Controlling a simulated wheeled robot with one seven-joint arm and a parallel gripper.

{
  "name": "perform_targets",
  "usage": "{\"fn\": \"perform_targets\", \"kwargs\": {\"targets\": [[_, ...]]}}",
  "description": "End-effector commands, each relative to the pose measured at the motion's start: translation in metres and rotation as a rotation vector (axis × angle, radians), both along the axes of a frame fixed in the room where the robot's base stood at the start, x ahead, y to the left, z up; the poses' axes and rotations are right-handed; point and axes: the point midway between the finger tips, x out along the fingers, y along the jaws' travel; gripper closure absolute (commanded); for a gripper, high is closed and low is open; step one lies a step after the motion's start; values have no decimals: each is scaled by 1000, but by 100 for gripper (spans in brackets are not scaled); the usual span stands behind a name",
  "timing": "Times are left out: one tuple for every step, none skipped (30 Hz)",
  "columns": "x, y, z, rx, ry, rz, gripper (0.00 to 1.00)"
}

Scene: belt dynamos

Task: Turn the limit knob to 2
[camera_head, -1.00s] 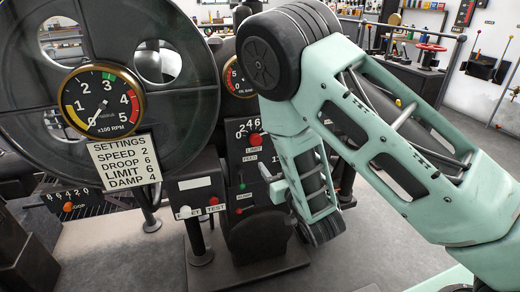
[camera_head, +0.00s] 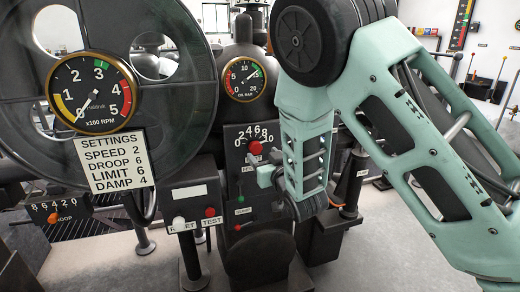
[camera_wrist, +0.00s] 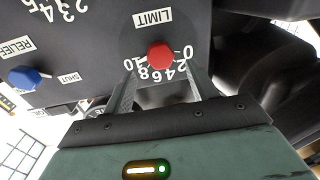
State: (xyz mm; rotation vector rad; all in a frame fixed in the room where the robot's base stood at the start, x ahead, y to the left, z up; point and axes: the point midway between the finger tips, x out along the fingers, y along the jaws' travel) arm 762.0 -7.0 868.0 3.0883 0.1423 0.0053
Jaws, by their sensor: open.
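The red limit knob (camera_head: 255,148) sits on the dark panel (camera_head: 233,165) under a number scale. In the wrist view the knob (camera_wrist: 160,56) shows upright-side down, with the LIMIT label and the numbers 0 to 10 around it. I cannot make out which number it points to. My gripper (camera_head: 266,173) is just below and right of the knob in the head view. In the wrist view my gripper (camera_wrist: 164,78) is open, one finger on each side of the knob's near edge. Nothing is between the fingers that I can see held, and contact cannot be told.
A blue relief knob (camera_wrist: 25,79) is on the panel at left in the wrist view. A settings card (camera_head: 113,162), an rpm gauge (camera_head: 92,94) and an oil gauge (camera_head: 244,78) stand nearby. Red and white buttons (camera_head: 209,212) are below left. Dark pipework (camera_wrist: 265,60) lies at right in the wrist view.

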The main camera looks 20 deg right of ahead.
Motion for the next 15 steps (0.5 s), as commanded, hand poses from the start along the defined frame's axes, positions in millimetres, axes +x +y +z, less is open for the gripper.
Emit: {"fn": "perform_targets", "kwargs": {"targets": [[9,1,0,-1,-2,0,42],[14,1,0,-1,-1,0,42],[20,2,1,-1,-2,1,42],[24,3,0,-1,-1,1,42],[28,3,0,-1,-1,1,42],[32,3,0,-1,0,1,42],[35,4,0,-1,0,1,42],[38,4,0,-1,-1,1,42],[40,4,0,-1,0,0,42],[42,4,0,-1,1,0,42],[43,4,0,-1,0,0,42],[44,4,0,-1,0,0,42],[44,4,0,-1,0,0,42],[45,4,0,0,0,0,42],[45,4,0,0,0,0,42]]}}
